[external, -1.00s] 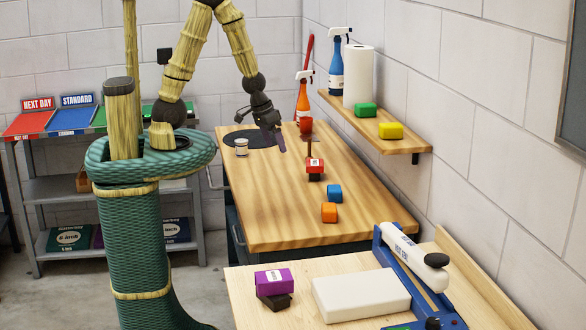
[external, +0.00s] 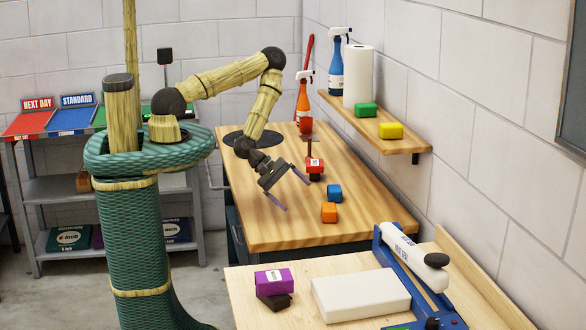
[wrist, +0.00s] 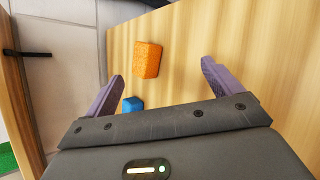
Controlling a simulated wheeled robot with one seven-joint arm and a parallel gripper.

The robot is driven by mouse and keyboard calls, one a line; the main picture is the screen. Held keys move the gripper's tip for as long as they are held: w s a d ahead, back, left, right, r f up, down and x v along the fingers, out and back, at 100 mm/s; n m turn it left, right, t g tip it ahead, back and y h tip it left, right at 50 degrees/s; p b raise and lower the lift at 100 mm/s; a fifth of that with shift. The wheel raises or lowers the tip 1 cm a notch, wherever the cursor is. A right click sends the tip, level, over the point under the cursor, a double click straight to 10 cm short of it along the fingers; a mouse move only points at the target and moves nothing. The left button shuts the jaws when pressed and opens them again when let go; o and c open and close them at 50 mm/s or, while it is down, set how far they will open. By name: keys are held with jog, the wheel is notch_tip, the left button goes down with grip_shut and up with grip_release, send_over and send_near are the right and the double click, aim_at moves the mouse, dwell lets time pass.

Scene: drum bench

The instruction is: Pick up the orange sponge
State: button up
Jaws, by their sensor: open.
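The orange sponge (external: 329,212) lies on the wooden bench, just in front of a blue sponge (external: 334,192). In the wrist view the orange sponge (wrist: 147,60) sits ahead of my fingers, between their lines, nearer the left one. The blue sponge (wrist: 132,104) shows beside the left finger, partly hidden by my gripper body. My gripper (external: 295,191) is open and empty, to the left of the orange sponge and apparently above the bench. Its two purple fingers show spread in the wrist view (wrist: 162,80).
A red block (external: 315,166) with a dark part under it stands behind the blue sponge. A wall shelf (external: 408,146) holds a green sponge (external: 365,110), a yellow sponge (external: 391,130) and a paper roll. The bench (external: 270,235) is clear at front left.

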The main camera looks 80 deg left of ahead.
jog(key=n, duration=0.2)
jog(key=d+n+t, duration=0.1)
jog(key=n, duration=0.1)
jog(key=shift+s+f+n+t, duration=0.1)
jog(key=shift+s+n+t, duration=0.05)
jog(key=shift+n+t, duration=0.15)
jog(key=shift+n+t+p, duration=0.3)
jog(key=shift+n+t, duration=0.1)
jog(key=shift+n, duration=0.8)
jog(key=n+y, duration=0.1)
jog(key=n, duration=0.1)
jog(key=a+n+t+y, duration=0.1)
jog(key=n, duration=0.2)
jog(key=n+t, duration=0.1)
jog(key=n, duration=0.1)
jog(key=shift+s+a+r+n+y, duration=0.15)
jog(key=shift+s+r+n+y, duration=0.15)
jog(key=shift+r+y, duration=0.1)
jog(key=shift+w+f, duration=0.15)
